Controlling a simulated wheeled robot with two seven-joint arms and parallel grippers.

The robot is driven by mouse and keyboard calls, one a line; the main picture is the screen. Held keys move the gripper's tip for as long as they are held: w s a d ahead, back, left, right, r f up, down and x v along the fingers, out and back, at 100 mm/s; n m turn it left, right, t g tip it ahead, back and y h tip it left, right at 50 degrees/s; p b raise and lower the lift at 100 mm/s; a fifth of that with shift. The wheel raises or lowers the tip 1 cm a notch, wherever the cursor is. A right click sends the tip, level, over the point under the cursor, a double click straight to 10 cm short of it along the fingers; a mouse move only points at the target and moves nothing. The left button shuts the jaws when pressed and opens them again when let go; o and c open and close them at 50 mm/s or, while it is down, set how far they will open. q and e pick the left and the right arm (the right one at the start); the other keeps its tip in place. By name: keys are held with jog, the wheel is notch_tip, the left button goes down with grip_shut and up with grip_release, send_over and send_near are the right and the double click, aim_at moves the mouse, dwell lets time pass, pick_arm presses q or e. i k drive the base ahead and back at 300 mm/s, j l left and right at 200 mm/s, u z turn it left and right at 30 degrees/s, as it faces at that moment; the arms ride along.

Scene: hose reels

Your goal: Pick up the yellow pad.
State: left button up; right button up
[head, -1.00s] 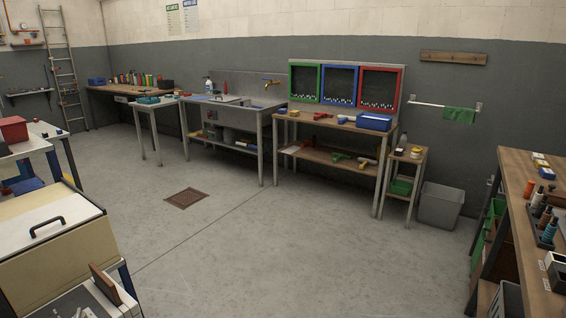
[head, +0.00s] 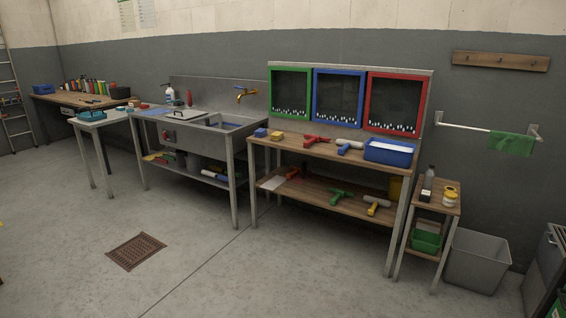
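A small yellow block that looks like the yellow pad (head: 276,136) lies near the left end of the wooden bench top (head: 300,150). A small blue block (head: 261,132) lies just to its left. It is too small to tell whether the two touch. Neither of my grippers shows in the head view.
Red and blue-white tools and a blue tray (head: 390,152) share the bench top. A metal sink unit (head: 233,133) stands to the left, a small side stand (head: 449,210) and grey bin (head: 476,262) to the right. The floor in front is clear, with a flat drain grate (head: 136,251).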

aim_at(277, 136)
jog(key=i, duration=2.7)
